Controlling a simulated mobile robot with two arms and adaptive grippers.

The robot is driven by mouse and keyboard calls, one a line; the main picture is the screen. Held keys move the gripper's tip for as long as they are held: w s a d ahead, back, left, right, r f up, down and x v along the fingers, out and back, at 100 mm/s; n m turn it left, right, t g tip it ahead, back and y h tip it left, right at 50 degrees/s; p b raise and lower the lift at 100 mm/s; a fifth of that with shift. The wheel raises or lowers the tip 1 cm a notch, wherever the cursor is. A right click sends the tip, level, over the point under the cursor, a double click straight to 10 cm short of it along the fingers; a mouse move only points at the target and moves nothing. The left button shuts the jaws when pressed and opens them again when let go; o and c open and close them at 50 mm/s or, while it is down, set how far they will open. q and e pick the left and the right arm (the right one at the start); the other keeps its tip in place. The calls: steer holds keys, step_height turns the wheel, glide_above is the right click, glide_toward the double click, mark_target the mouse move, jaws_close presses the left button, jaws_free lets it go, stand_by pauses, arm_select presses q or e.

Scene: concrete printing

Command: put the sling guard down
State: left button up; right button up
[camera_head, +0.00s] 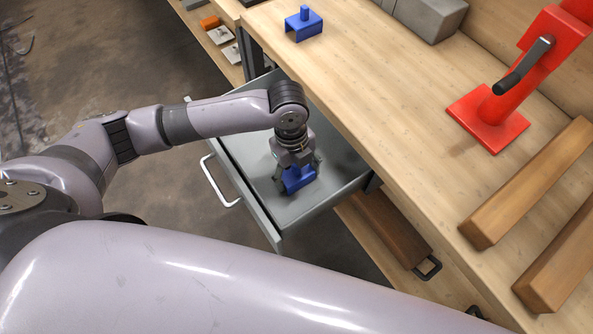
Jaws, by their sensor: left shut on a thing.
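A blue sling guard (299,181) is in my left gripper (295,174), which is shut on it inside the open grey drawer (330,190). The guard is low over the drawer's floor; I cannot tell whether it touches it. The gripper hides part of the guard. A second blue piece of like shape with a knob on top (304,26) sits on the wooden bench top (370,90). My right gripper is not in view.
A red stand with a black-handled lever (489,117) and wooden beams (530,185) are on the bench at the right. Grey blocks (432,15) are at the back. The drawer's handle (217,184) juts out leftward. A brown block (390,230) lies on the shelf below.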

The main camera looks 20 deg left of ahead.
arm_select(q)
steer(key=shift+f, duration=0.15)
steer(key=o, duration=1.3)
steer(key=r, duration=0.8)
steer(key=w+a+r, duration=0.1)
steer(key=r, duration=0.3)
steer(key=shift+a+r+p, duration=0.1)
steer(key=shift+r+p, duration=0.05)
steer(key=shift+p, duration=0.25)
